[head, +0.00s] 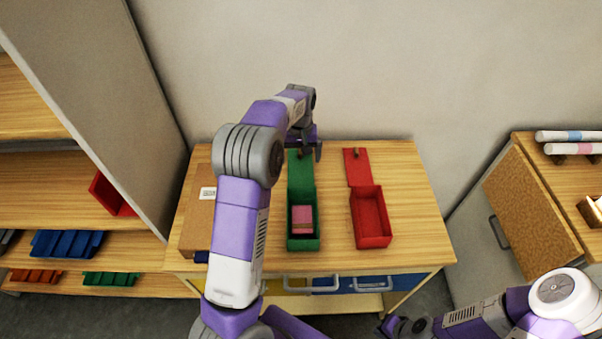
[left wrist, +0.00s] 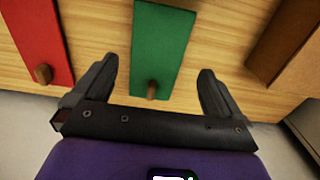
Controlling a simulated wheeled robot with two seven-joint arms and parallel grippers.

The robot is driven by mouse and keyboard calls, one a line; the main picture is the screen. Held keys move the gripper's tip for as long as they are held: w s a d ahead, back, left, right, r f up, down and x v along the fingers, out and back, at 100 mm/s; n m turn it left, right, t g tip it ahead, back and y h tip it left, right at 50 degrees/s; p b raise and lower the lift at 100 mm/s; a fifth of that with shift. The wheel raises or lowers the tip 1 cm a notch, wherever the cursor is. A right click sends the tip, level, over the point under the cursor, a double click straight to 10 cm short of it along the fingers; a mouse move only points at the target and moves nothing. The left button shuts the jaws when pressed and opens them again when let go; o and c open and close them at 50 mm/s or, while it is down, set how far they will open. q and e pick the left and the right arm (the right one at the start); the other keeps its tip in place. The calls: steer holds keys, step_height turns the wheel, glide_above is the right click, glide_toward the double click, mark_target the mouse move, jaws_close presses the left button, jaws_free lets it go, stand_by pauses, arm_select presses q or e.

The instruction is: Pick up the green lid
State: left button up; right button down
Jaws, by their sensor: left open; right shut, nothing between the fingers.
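The green lid (head: 301,172) is a flat panel behind the open green box (head: 303,243), which holds a pink block (head: 302,217). The lid also shows in the left wrist view (left wrist: 163,45), with a small wooden knob (left wrist: 151,90) at its near end. My left gripper (head: 308,150) is over the far end of the lid and partly hides it. In the left wrist view its open fingers (left wrist: 156,75) stand on either side of the knob, not visibly touching it. My right gripper (head: 405,326) is shut and empty at the lower right, away from the table.
A red box (head: 371,217) with its red lid (head: 358,170) lies to the right of the green one. A brown carton (head: 196,215) is at the table's left. The wall stands close behind the table. Shelves with bins (head: 67,243) are at the left; the table's right side is bare.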

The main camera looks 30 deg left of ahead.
mark_target(301, 172)
arm_select(q)
steer(key=shift+f, duration=0.95)
steer(key=f+b, duration=0.1)
steer(key=f, duration=0.4)
steer(key=shift+w+f+b, duration=0.15)
steer(key=shift+w+b, duration=0.05)
steer(key=shift+b, duration=0.1)
steer(key=shift+c, duration=0.2)
steer(key=c, duration=0.7)
steer(key=shift+c, duration=0.2)
